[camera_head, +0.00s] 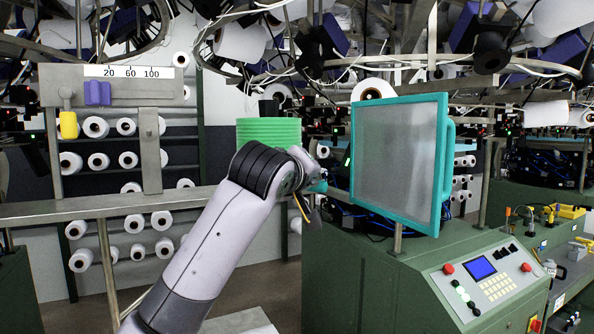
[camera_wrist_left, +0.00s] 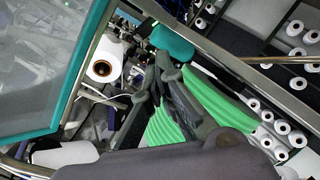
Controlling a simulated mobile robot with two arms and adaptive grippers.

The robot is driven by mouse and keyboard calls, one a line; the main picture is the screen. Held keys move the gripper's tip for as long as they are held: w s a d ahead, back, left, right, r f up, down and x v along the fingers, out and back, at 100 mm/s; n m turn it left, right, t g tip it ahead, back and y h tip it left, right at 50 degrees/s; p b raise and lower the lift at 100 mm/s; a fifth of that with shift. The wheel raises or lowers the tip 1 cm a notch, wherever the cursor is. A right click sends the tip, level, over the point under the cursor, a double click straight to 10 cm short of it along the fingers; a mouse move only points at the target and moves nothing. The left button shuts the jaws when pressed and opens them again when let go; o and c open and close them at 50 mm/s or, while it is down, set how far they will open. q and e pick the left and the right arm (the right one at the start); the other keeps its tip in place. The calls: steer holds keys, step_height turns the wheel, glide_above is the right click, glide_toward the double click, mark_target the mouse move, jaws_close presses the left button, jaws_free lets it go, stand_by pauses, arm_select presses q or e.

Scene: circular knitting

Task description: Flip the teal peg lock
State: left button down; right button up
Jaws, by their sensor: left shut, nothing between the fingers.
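A teal block, apparently the peg lock (camera_wrist_left: 172,42), sits against a metal bar at the top middle of the left wrist view. In the head view a small teal piece (camera_head: 318,187) shows just beyond my left wrist, beside the teal-framed door; I cannot tell whether it is the same part. My left gripper (camera_wrist_left: 167,68) is shut and empty, its dark fingers pointing at the teal block's lower edge. I cannot tell whether they touch. In the head view my own wrist hides most of the fingers. My right gripper is in neither view.
A teal-framed mesh door (camera_head: 395,160) stands right of my left wrist. A ribbed green cylinder (camera_head: 268,131) is behind my arm. A green machine with a control panel (camera_head: 487,278) is at the lower right. Racks of white spools (camera_head: 95,127) are at left.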

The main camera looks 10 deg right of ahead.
arm_select(q)
steer(key=shift+w+d+r+p, duration=0.15)
steer(key=shift+w+d+p, duration=0.7)
steer(key=shift+d, duration=0.2)
steer(key=v, duration=1.2)
